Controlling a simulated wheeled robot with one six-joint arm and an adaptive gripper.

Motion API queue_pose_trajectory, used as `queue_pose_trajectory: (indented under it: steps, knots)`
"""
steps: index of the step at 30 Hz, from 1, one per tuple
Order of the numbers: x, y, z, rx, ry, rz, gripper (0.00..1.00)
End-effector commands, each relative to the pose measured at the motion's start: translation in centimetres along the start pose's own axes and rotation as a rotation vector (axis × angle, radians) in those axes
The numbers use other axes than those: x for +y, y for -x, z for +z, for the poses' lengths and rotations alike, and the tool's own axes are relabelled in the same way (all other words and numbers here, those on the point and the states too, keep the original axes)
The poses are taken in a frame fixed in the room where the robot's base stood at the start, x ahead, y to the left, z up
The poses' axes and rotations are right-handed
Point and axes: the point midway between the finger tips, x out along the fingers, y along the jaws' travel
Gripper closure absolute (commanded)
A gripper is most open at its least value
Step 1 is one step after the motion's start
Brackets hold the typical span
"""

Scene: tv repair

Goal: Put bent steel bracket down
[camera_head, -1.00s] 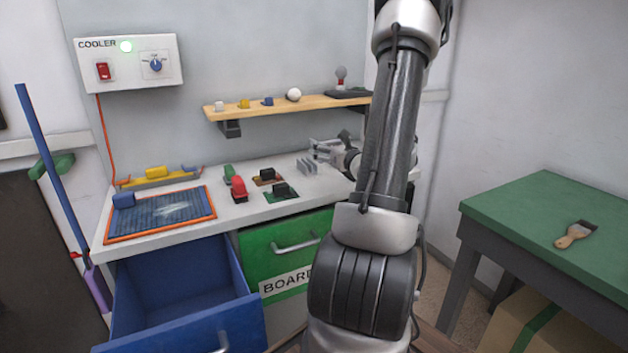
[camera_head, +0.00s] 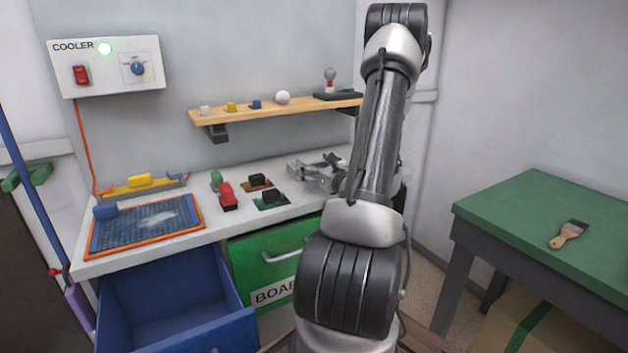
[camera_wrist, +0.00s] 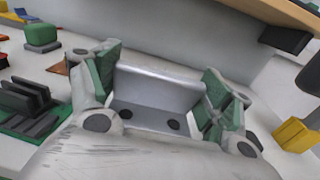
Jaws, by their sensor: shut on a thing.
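The bent steel bracket (camera_wrist: 158,92) is a grey angled plate with two dark holes, seen in the wrist view between the green-padded fingers of my gripper (camera_wrist: 160,88). The fingers press on its two ends. In the head view my gripper (camera_head: 312,170) is low over the right part of the white bench (camera_head: 180,243), partly behind my arm. The bracket is small and hard to separate from the fingers there. I cannot tell whether it touches the bench.
Left of my gripper are a black block on a green plate (camera_head: 270,200), a red block (camera_head: 228,197) and a blue mat (camera_head: 150,225). A wooden shelf (camera_head: 290,107) hangs behind. An open blue drawer (camera_head: 180,300) juts out in front. A green table (camera_head: 540,215) holds a brush.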

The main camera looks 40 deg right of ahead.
Motion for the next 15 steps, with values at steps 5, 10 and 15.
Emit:
queue_pose_trajectory:
  steps: [5,10,15]
  knots:
    - [0.0,0.0,-2.6,0.001,-0.002,0.0,0.47]
    - [0.0,0.0,-4.0,0.0,0.001,0.0,0.47]
    - [0.0,0.0,-4.0,-0.001,0.002,0.0,0.47]
